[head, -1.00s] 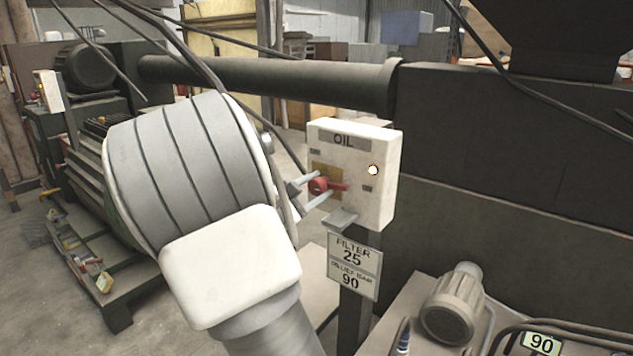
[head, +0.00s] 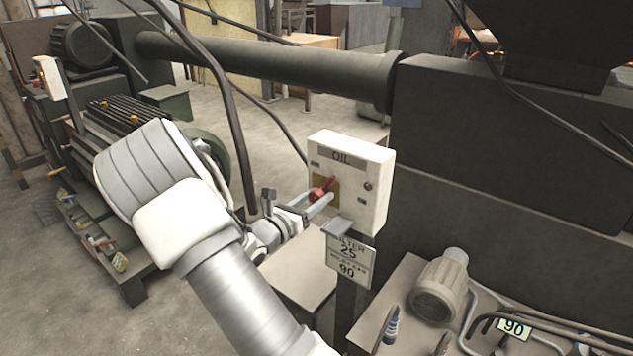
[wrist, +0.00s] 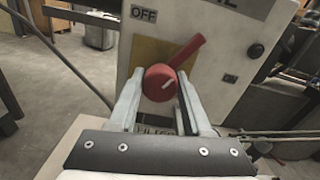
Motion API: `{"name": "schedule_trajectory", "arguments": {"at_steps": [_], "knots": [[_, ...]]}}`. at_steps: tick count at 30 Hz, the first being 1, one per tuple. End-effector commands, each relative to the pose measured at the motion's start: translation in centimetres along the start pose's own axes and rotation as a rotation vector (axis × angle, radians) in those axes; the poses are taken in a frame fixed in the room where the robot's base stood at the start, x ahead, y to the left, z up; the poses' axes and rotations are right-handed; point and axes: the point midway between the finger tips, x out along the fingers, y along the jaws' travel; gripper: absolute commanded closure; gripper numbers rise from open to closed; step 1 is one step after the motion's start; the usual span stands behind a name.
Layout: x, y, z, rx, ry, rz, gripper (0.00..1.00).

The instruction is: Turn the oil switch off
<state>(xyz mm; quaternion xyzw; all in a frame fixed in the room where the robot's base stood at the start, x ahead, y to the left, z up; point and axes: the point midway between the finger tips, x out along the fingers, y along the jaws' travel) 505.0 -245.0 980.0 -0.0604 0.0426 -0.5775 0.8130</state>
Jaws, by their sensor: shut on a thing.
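The white oil switch box (head: 372,205) stands on a post and is labelled OIL. Its red rotary switch (head: 319,192) sits on a yellow plate. In the wrist view the red switch (wrist: 160,83) has its lever tilted up and to the right, between upright and level. The OFF label (wrist: 143,14) is to its upper left. The small round lamp (wrist: 256,50) on the box is dark. My gripper (head: 318,204) reaches in from the lower left. Its two fingers stand on either side of the round knob and are shut on it.
A filter sign (head: 350,258) hangs just below the box. A dark machine body (head: 440,160) stands close on the right, with a thick pipe (head: 260,72) behind. A bench with a motor (head: 440,285) and hoses is at lower right. Dark cables hang nearby.

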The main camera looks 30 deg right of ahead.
Motion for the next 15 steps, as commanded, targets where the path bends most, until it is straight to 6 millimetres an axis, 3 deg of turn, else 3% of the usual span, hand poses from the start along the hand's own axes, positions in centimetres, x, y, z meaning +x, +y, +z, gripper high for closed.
{"name": "schedule_trajectory", "arguments": {"at_steps": [1, 15], "knots": [[-0.03, -0.15, 0.62, -0.049, 0.002, 0.0, 1.0], [-0.03, -0.15, 0.25, -0.414, 0.003, 0.0, 1.0]]}}
